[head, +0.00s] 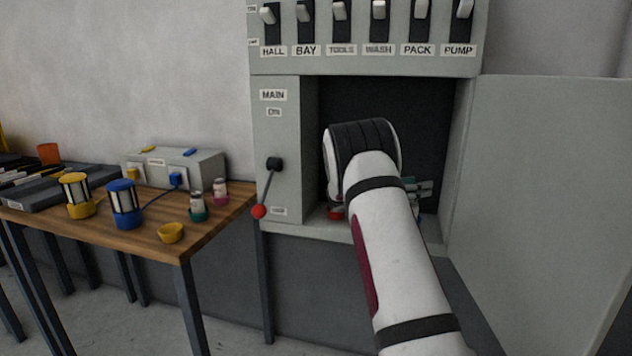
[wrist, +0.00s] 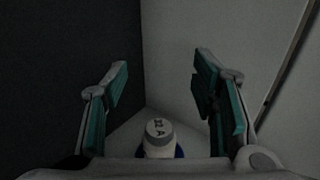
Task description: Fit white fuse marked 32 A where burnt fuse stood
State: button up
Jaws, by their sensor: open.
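A white fuse (wrist: 158,131) with a grey top that appears marked 32 A stands upright in the wrist view, with a little blue around its foot. It is in a corner of the cabinet. My gripper (wrist: 161,68) is open, its teal-padded fingers apart, with nothing between the tips. The fuse shows low in the picture between the fingers, and I cannot tell whether they touch it. In the head view my gripper (head: 420,188) is inside the open cabinet (head: 285,130), mostly hidden behind my arm. No burnt fuse can be made out.
A red piece (head: 335,212) shows on the cabinet floor left of my arm. The main lever (head: 267,187) points down. The cabinet door (head: 545,180) stands open at right.

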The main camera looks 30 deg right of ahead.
jog(key=shift+s+a+r, duration=0.2)
jog(key=shift+a+r, duration=0.1)
jog(key=s+a+r+m+y, duration=0.45)
jog(key=s+a, duration=0.25)
jog(key=a, duration=0.3)
jog(key=s+a+r+m+y, duration=0.3)
jog(key=s+a+m, duration=0.3)
jog(key=a, duration=0.5)
jog(key=s+a+f+m+t+y, duration=0.1)
jog(key=s+a+f+m+y, duration=0.15)
jog(key=s+a, duration=0.65)
jog(key=s+a+f+m+t+y, duration=0.1)
jog(key=s+a+f+t+y, duration=0.2)
jog(key=s+a, duration=0.6)
jog(key=s+a+f+m+y, duration=0.15)
jog(key=s+a+y, duration=0.25)
jog(key=s+a, duration=0.55)
jog(key=w+a+r+t+p, duration=0.1)
jog(key=r+t+p, duration=0.1)
jog(key=r+p, duration=1)
jog(key=w+a+r+t+p, duration=0.1)
jog(key=a+r+t+p, duration=0.1)
jog(key=r+p, duration=0.9)
jog(key=shift+w+r+y+p, duration=0.3)
jog(key=shift+w+r+p, duration=0.1)
jog(key=shift+r, duration=0.4)
jog(key=shift+d, duration=0.1)
